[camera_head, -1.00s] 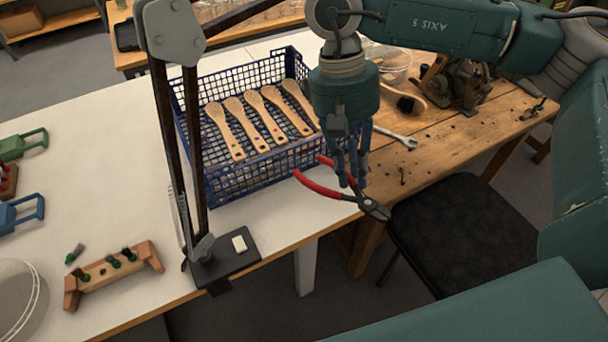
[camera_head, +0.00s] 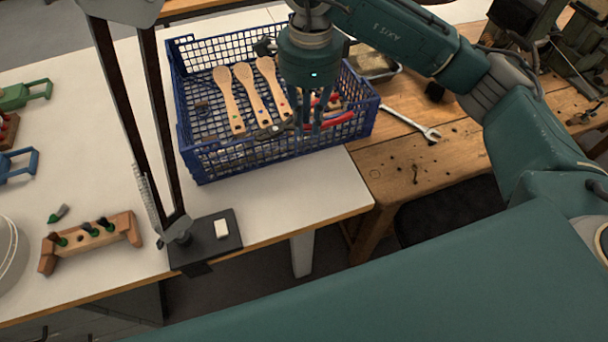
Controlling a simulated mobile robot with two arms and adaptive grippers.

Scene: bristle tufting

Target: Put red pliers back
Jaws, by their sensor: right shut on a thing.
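The red-handled pliers (camera_head: 336,120) are in my right gripper (camera_head: 312,128), over the right part of the blue crate (camera_head: 235,162). Their red handles show to the right of the fingers and their dark metal jaws point left. The gripper is shut on them and hides their middle. I cannot tell whether the pliers touch the crate's rim or the things in it. My left gripper is not in view.
Wooden brushes (camera_head: 248,95) lie in the crate. A wrench (camera_head: 410,123) lies on the wooden bench to the right. A dark lamp arm (camera_head: 120,95) rises left of the crate. A wooden rack (camera_head: 92,241) stands on the white table, front left.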

